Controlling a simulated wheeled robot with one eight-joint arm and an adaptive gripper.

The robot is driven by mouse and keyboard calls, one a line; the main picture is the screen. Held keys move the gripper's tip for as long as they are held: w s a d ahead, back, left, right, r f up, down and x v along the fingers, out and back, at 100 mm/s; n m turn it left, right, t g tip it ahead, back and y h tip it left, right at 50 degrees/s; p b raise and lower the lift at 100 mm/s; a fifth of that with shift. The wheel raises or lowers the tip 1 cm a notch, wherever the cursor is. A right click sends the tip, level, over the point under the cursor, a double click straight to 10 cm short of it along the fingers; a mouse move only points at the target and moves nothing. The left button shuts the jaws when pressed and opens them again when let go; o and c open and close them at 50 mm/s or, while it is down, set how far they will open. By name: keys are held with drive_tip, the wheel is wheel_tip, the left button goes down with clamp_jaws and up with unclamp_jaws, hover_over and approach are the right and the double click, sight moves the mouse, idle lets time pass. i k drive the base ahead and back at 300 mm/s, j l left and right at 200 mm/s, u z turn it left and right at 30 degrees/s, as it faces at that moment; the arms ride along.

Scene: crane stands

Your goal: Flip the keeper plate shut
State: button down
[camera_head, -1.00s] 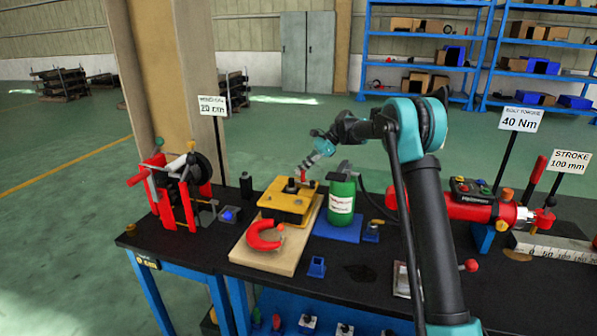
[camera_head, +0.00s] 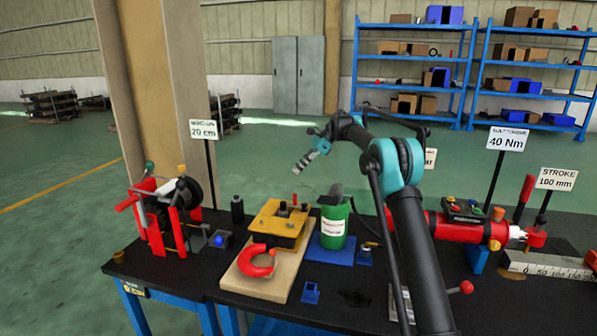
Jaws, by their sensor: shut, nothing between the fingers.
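A yellow block with a dark knob on top (camera_head: 281,222) sits on a pale wooden board (camera_head: 263,287). A red open-ring hook (camera_head: 255,263) lies at the front of the same board. I cannot tell which part is the keeper plate at this size. My gripper (camera_head: 297,171) is shut and empty. It points down and left, and appears above and behind the yellow block, clear of it.
A green canister (camera_head: 333,226) stands on a blue base right of the block. A red reel frame (camera_head: 160,215) stands at the left. A red cylinder (camera_head: 470,231) lies at the right. Several small items and sign posts crowd the black bench.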

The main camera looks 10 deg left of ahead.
sight(304, 206)
drive_tip(key=k+j, duration=0.2)
drive_tip(key=j, duration=0.2)
drive_tip(key=k+j, duration=0.2)
drive_tip(key=j, duration=0.2)
drive_tip(key=k+j, duration=0.2)
drive_tip(key=j, duration=0.2)
